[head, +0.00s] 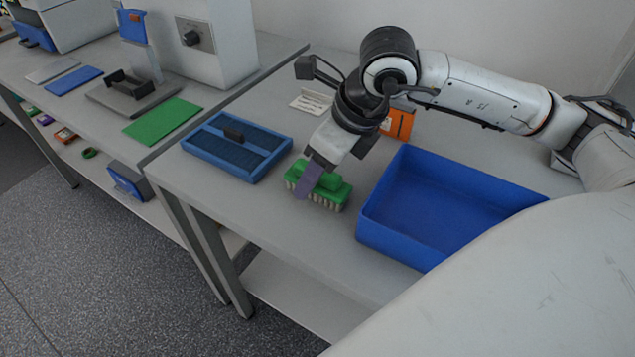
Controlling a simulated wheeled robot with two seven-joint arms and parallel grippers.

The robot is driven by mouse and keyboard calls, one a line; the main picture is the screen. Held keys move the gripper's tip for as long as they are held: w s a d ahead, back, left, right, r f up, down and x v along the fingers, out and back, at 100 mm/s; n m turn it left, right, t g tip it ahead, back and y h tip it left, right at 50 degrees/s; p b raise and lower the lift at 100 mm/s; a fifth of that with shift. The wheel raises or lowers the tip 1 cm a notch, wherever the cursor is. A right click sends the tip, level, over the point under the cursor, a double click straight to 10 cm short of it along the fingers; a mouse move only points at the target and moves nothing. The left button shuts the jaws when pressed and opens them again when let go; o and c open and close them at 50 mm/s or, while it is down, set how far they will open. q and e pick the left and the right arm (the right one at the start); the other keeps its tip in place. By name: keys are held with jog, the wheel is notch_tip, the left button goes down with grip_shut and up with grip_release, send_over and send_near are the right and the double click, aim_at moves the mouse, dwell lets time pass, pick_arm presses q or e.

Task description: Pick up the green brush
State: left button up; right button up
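The green brush (333,192) lies on the right table, with its pale bristles down. My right gripper (311,180) comes down onto it from above, at the end of the arm from the right. One purple finger lies across the near side of the brush's left half. The other finger is hidden, so I cannot tell whether the gripper is closed on the brush. The brush appears to rest on the table. My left gripper is not in view.
A blue open bin (452,165) stands just right of the brush. A blue tray (208,160) with a dark insert lies to the left. An orange object (399,124) and a white card (312,103) are behind the arm. The table's front edge is near the brush.

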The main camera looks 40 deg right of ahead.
dwell(0.3)
jog(key=c, duration=1.3)
jog(key=shift+r, duration=0.15)
notch_tip(320, 180, up, 10)
jog(key=shift+r+p, duration=0.1)
jog(key=shift+p, duration=0.5)
jog(key=o, duration=0.5)
jog(key=shift+c, duration=1.1)
